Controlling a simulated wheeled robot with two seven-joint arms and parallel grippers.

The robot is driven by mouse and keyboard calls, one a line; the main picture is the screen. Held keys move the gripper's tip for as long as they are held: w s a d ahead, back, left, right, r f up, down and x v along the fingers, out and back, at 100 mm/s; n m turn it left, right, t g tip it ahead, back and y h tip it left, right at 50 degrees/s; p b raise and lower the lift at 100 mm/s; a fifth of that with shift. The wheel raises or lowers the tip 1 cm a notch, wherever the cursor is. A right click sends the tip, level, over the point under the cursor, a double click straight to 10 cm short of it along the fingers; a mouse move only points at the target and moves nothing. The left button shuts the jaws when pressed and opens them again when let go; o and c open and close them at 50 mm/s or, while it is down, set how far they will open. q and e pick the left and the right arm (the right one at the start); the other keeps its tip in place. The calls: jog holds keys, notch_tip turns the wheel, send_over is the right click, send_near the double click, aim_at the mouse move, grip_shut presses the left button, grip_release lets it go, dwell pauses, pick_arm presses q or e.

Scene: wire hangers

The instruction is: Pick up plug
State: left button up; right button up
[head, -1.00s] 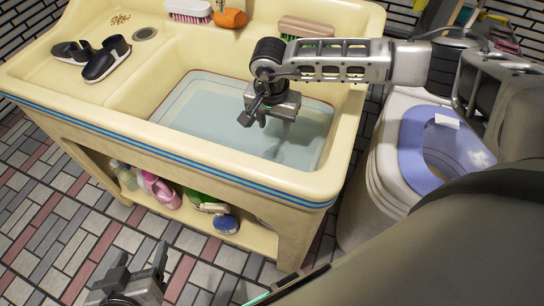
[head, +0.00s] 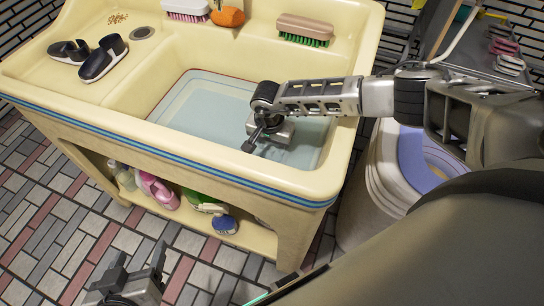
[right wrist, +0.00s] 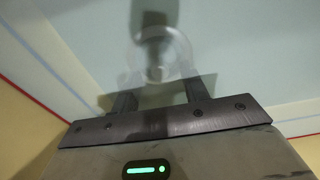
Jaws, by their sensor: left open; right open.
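The plug (right wrist: 165,62) shows blurred in the right wrist view as a pale, see-through round shape with a dark part by it. It lies just beyond and between the fingertips of my right gripper (right wrist: 158,88), which is open and empty. In the head view my right gripper (head: 262,146) points down, low in the water-filled sink basin (head: 330,150). My arm and gripper hide the plug there. I cannot tell whether the fingers touch it. My left gripper (head: 138,264) is open and empty, low in front of the sink above the tiled floor.
The basin walls surround my right gripper. Black shoes (head: 103,57) stand on the left ledge. A green-bristled brush (head: 305,29), a pink-bristled brush (head: 187,8) and an orange thing (head: 228,16) lie along the back. Bottles (head: 158,188) fill the shelf below.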

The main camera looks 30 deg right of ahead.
grip_shut()
